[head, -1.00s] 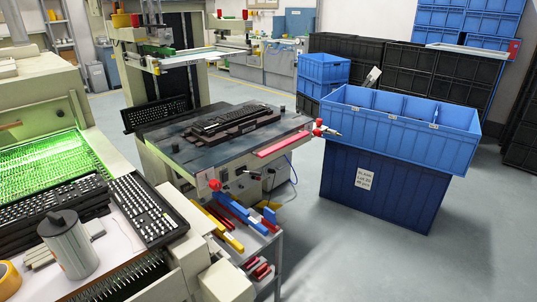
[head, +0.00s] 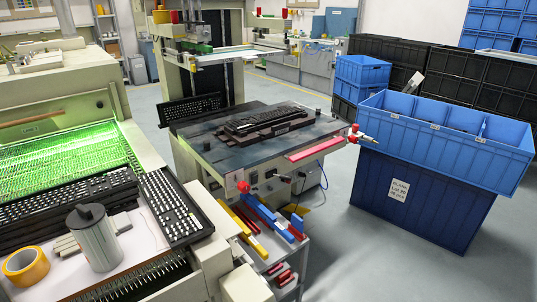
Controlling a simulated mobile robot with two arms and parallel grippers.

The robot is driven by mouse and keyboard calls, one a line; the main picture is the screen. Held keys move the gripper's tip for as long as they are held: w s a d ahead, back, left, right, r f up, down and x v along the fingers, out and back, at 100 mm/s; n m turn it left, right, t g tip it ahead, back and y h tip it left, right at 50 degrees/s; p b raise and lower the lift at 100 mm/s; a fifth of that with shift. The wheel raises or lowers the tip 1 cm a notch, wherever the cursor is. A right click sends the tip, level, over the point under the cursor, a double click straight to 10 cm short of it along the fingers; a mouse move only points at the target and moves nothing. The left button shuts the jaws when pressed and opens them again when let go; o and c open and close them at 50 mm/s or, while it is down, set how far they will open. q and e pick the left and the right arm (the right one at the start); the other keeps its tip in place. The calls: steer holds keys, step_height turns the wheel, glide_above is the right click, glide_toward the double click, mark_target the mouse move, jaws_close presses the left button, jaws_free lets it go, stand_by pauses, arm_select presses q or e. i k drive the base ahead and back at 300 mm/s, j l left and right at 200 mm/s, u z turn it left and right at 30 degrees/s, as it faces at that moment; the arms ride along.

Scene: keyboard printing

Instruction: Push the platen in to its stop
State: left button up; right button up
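The platen (head: 228,157) is a dark grey plate on the beige printing machine (head: 205,172) in the middle of the head view. It sits out in front of the print head (head: 190,48) and its screen frame (head: 228,57), not under them. A black keyboard (head: 262,118) lies in a dark raised fixture (head: 285,128) on the platen. A pink-red bar (head: 316,149) runs along the platen's right front edge. A red knob (head: 243,187) is at the near corner and another red-tipped fitting (head: 356,131) at the right corner. Neither gripper is in view.
A green-lit machine (head: 65,150), black keyboards (head: 175,207), a grey canister (head: 96,240) and yellow tape (head: 26,267) are at left. A tool shelf (head: 292,262) sits below the platen.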

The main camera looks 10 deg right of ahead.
mark_target(284, 153)
steer(key=i+l+u, duration=0.15)
steer(key=l, duration=0.15)
steer(key=i+l+u, duration=0.15)
steer(key=l, duration=0.15)
steer(key=i+l+u, duration=0.15)
steer(key=l, duration=0.15)
steer(key=i+l+u, duration=0.1)
steer(key=l, duration=0.25)
steer(key=i+l+u, duration=0.15)
steer(key=l, duration=0.2)
steer(key=k, duration=0.05)
